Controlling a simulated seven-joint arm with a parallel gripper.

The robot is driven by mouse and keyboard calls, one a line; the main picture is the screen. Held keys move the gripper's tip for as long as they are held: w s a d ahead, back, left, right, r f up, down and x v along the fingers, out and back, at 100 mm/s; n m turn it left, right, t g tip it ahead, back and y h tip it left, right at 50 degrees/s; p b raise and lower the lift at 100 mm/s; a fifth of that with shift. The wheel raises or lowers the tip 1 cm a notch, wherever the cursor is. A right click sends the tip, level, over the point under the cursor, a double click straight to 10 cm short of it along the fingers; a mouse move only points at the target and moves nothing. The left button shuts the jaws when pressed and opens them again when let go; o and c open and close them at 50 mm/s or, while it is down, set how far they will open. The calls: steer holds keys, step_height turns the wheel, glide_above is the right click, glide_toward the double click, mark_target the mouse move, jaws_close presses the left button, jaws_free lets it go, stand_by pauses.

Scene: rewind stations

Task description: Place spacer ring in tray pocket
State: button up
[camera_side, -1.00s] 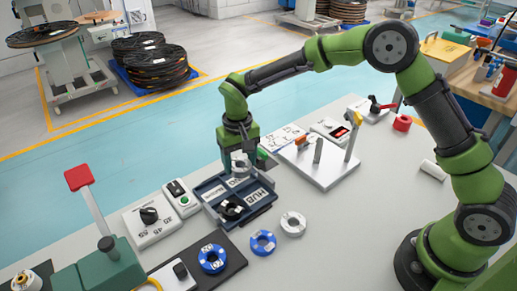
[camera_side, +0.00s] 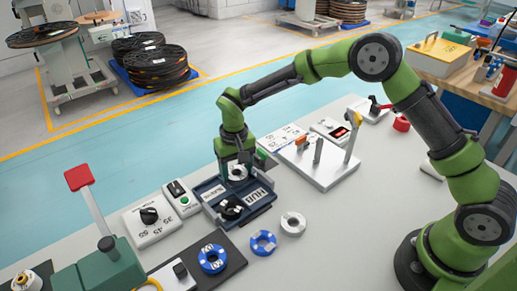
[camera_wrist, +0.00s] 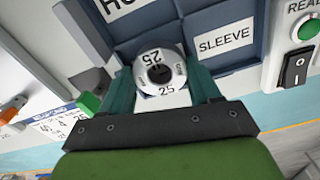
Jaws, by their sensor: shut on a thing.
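A silver-grey ring with "25" marks, which I take as the spacer ring (camera_wrist: 175,64), is between my gripper's (camera_wrist: 161,80) two fingers in the wrist view. My gripper (camera_side: 236,168) is shut on it, at the back part of the dark blue tray (camera_side: 262,202). The ring (camera_side: 236,174) is low, at or just above a pocket there; I cannot tell whether it touches the floor. The tray also shows in the wrist view (camera_wrist: 185,22), with a "SLEEVE" label. A black part (camera_side: 231,208) sits in the front pocket, near the "HUB" label.
A white ring (camera_side: 292,223) and a blue ring (camera_side: 263,243) lie in front of the tray; another blue ring (camera_side: 212,258) is on a black mat. A dial box (camera_side: 150,222) and switch box (camera_side: 182,198) stand left, a metal fixture (camera_side: 318,168) right.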

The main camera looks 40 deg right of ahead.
steer(key=shift+s+d+f, duration=0.1)
steer(key=shift+s+f, duration=0.1)
steer(key=shift+f, duration=0.55)
steer(key=o, duration=1.1)
steer(key=shift+o, duration=0.3)
step_height(320, 180, up, 13)
steer(key=shift+r, duration=0.15)
steer(key=s+d+r+t+y, duration=0.1)
steer(key=s+d+r+t, duration=0.1)
steer(key=s+d+r, duration=0.45)
steer(key=s+d+r+t, duration=0.3)
steer(key=s+r, duration=0.4)
steer(key=s, duration=0.4)
steer(key=s+d+f+m+t+y, duration=0.1)
steer(key=s+d+f+t, duration=0.1)
steer(key=s, duration=0.5)
steer(key=shift+s+d+f+m, duration=0.25)
steer(key=shift+s+d+m, duration=0.1)
steer(key=shift+d+m, duration=0.1)
